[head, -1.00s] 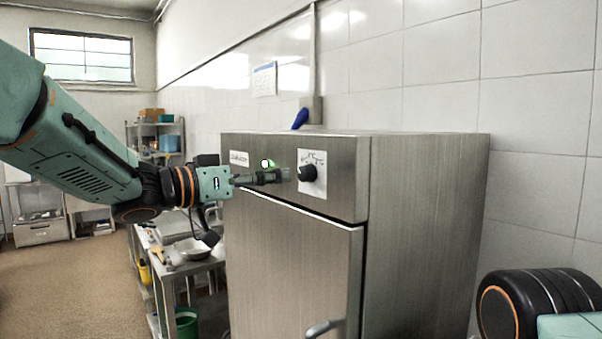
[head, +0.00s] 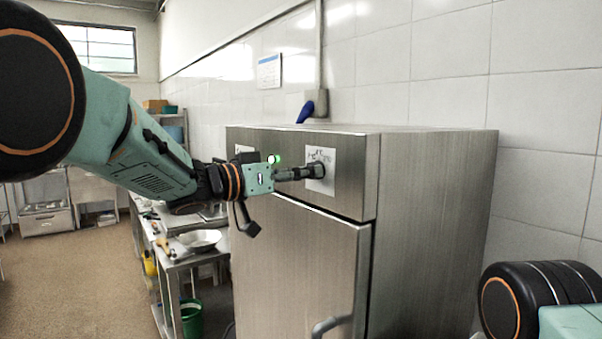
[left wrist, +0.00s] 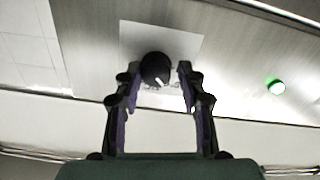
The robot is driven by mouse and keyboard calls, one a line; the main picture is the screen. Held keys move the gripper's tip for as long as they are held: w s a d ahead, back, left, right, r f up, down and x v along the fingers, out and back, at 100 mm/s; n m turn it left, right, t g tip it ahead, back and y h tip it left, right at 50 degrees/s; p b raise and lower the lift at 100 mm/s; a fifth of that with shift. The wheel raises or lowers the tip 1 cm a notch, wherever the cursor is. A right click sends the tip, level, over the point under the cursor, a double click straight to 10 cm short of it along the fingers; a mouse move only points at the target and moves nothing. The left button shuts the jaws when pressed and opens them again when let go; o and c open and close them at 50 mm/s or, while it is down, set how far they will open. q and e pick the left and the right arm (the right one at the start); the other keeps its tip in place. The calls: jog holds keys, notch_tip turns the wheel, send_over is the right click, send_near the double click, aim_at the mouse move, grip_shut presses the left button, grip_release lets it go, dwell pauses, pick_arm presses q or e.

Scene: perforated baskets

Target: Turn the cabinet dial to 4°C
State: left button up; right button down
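The cabinet (head: 435,215) is brushed steel, with a white dial plate (head: 329,160) on its upper front panel. The black dial (head: 317,170) sits on that plate. In the left wrist view the dial (left wrist: 155,68) is round with a white pointer mark; the scale print is too small to read. My left gripper (head: 305,172) is at the dial. In the left wrist view my left gripper (left wrist: 154,78) is open, one finger on each side of the dial, with gaps visible between fingers and dial. My right gripper is not in view.
A green light (head: 274,159) glows on the panel left of the dial. The cabinet door has a handle (head: 332,325) low down. A steel table with a metal bowl (head: 199,240) stands left of the cabinet. A blue object (head: 305,111) is on top at the back.

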pick_arm(q)
jog(key=shift+s+d+r, duration=0.1)
jog(key=shift+s+d, duration=0.15)
jog(key=shift+c, duration=1.4)
jog(key=shift+w+a, duration=0.15)
jog(key=c, duration=0.4)
grip_shut()
jog(key=shift+m, duration=0.3)
jog(key=shift+m+b, duration=0.85)
jog(key=shift+m, duration=3.15)
jog(key=shift+r, duration=0.1)
jog(key=o, duration=1.1)
grip_release()
